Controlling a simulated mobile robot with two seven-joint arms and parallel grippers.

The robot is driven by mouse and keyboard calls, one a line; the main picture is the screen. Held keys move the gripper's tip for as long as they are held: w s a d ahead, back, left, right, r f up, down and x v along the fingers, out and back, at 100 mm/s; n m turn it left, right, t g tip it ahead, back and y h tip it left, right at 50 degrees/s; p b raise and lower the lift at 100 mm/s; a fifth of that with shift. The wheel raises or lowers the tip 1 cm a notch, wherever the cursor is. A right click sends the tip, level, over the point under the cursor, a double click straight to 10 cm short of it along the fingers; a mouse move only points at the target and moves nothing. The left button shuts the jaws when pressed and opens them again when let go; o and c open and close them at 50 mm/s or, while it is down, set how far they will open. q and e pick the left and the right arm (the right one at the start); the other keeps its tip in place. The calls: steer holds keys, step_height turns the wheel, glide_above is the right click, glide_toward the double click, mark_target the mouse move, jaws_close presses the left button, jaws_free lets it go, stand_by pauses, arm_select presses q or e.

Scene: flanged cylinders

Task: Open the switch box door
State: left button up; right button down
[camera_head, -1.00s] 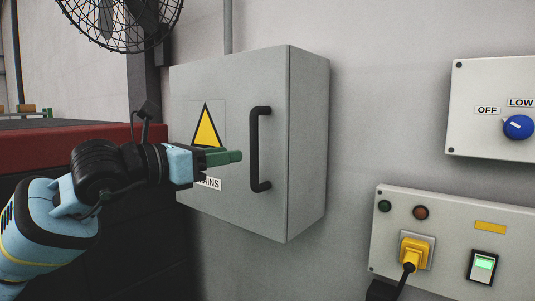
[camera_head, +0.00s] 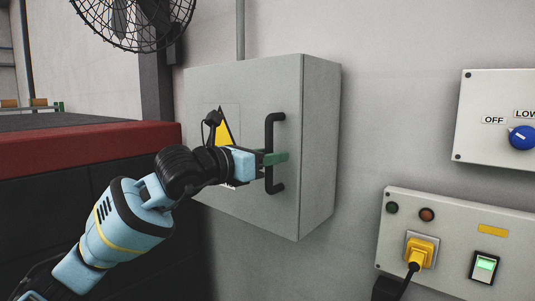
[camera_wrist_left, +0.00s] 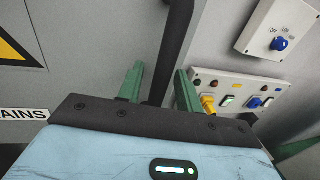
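The grey switch box (camera_head: 320,140) hangs on the wall in the middle of the head view. Its door (camera_head: 285,90) looks shut and bears a yellow warning triangle, partly hidden by my arm. A black upright bar handle (camera_head: 279,187) sits near the door's right edge. My left gripper (camera_head: 276,158) is at the handle's middle. In the left wrist view the handle (camera_wrist_left: 172,45) runs between the two green fingers of the gripper (camera_wrist_left: 160,92), with visible gaps, so the gripper is open around it. My right gripper is not in view.
A control panel (camera_head: 455,220) with a yellow plug, and a panel with a blue knob (camera_head: 500,105), are on the wall to the right. A red-edged bench (camera_head: 90,145) stands left, below a wire fan (camera_head: 135,18). The wall between box and panels is clear.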

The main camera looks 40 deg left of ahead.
arm_select(q)
jaws_close()
steer(key=shift+s, duration=0.1)
stand_by(0.3)
